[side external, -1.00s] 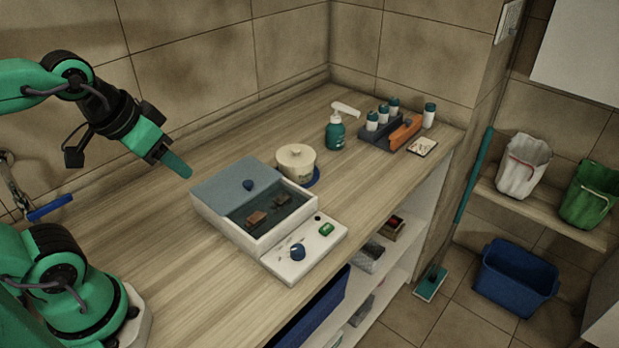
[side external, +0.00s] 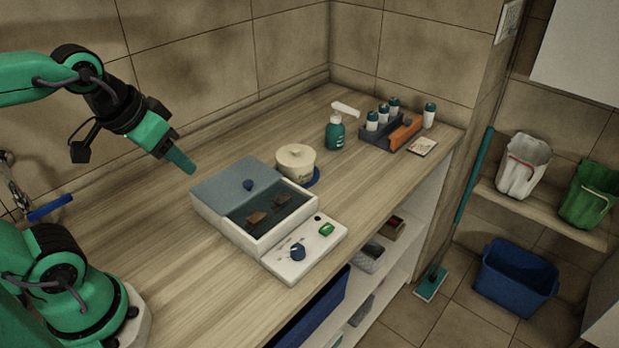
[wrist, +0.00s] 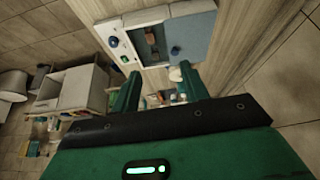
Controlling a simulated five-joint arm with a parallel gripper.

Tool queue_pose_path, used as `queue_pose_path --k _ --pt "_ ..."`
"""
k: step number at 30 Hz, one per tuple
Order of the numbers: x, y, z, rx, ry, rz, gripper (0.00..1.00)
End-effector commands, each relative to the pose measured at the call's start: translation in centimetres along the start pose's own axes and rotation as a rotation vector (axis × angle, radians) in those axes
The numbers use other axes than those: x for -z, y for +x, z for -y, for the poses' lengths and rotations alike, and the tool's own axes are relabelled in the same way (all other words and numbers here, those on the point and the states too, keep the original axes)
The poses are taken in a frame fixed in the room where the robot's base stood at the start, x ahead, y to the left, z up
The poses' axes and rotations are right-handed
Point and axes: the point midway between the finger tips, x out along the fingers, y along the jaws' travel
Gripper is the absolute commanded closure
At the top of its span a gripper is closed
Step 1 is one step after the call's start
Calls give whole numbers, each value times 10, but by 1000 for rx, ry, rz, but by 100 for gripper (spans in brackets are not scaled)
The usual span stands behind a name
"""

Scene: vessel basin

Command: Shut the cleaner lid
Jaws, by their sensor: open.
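The cleaner (side external: 253,238) is a white box on the wooden counter, with a dark basin inside. Its blue-grey lid (side external: 222,190) lies flat over the left part, with a dark blue knob (side external: 248,185) on it. The right part of the basin is uncovered and shows brown pieces (side external: 258,217). The wrist view also shows the lid (wrist: 196,36) and its knob (wrist: 175,51). My gripper (side external: 180,162) is above the counter, left of and apart from the lid. Its two green fingers (wrist: 160,89) are spread and empty in the wrist view.
A cream lidded pot (side external: 295,162) stands close behind the cleaner. A teal pump bottle (side external: 335,134) and a rack with several small bottles (side external: 388,132) are further back. The cleaner's panel (side external: 305,250) has a blue dial. The counter left of the cleaner is clear.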

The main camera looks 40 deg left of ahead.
Motion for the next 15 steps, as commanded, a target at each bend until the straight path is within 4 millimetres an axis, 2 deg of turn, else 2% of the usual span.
queue_pose_path --k 8,15 --pt "28 16 3 16 -137 93 55" --pt "55 40 8 42 -286 182 55"
